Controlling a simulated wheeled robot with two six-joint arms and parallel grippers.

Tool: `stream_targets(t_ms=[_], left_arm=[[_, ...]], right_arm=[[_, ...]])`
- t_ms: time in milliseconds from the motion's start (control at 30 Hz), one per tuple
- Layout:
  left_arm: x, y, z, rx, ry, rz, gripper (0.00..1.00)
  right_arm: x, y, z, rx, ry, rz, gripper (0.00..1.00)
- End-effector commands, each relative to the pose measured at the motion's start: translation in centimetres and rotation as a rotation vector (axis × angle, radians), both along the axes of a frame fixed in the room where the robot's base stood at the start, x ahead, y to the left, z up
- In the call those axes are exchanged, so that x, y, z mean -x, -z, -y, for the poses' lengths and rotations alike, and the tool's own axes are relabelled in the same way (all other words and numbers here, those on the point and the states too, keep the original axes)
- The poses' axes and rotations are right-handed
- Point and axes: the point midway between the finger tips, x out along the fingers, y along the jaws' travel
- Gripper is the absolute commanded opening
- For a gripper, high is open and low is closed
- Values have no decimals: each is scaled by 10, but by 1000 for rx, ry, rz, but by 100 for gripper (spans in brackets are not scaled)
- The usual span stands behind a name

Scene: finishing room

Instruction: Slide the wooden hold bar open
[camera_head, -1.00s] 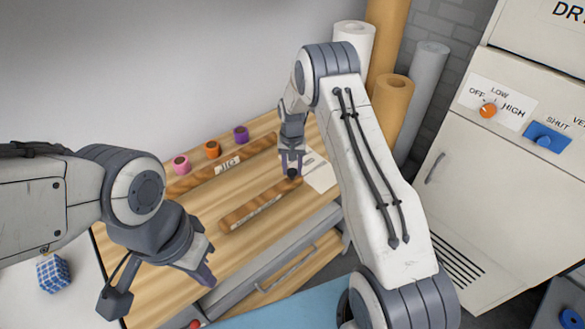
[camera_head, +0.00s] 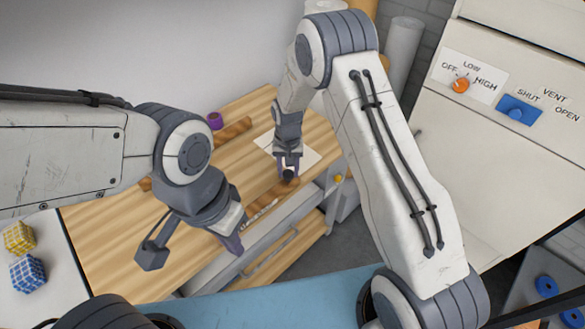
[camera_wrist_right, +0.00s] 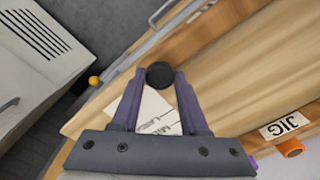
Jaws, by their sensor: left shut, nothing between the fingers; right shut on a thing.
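The wooden hold bar (camera_head: 265,200) lies along the bench top near its front edge, in the head view. A pale label is on its front side, and its left part is hidden behind my left gripper. The black knob (camera_head: 288,174) is at its right end. My right gripper (camera_head: 288,171) is shut on this knob, which also shows between the fingertips in the right wrist view (camera_wrist_right: 160,75). My left gripper (camera_head: 232,242) is shut and empty, in front of the bar's left part; I cannot tell whether it touches the bar.
A fixed wooden strip (camera_head: 233,130) with a JIG label (camera_wrist_right: 285,126) runs along the back of the bench (camera_head: 235,165). A purple spool (camera_head: 215,120) stands behind it. Paper (camera_head: 308,156) lies behind the knob. A drawer (camera_head: 275,255) is below. Checkered cubes (camera_head: 27,273) sit at left.

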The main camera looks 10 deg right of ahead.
Motion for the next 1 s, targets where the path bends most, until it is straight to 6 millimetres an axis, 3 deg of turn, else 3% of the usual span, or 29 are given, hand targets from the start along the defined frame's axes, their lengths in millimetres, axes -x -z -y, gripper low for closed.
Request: stream_targets(t_ms=[33, 67, 133, 567, 1000], left_arm=[[0, -1, 0, 0, 0, 0, 0], [0, -1, 0, 0, 0, 0, 0], [0, -1, 0, 0, 0, 0, 0], [0, 2, 0, 0, 0, 0, 0], [0, 19, 0, 0, 1, 0, 0]], right_arm=[[4, 0, 3, 5, 1, -14, 0], [4, 0, 3, 5, 1, -15, 48], [4, 0, 3, 5, 1, -15, 74], [2, -8, 1, 2, 0, -9, 74], [2, -87, 2, 3, 1, -8, 74]])
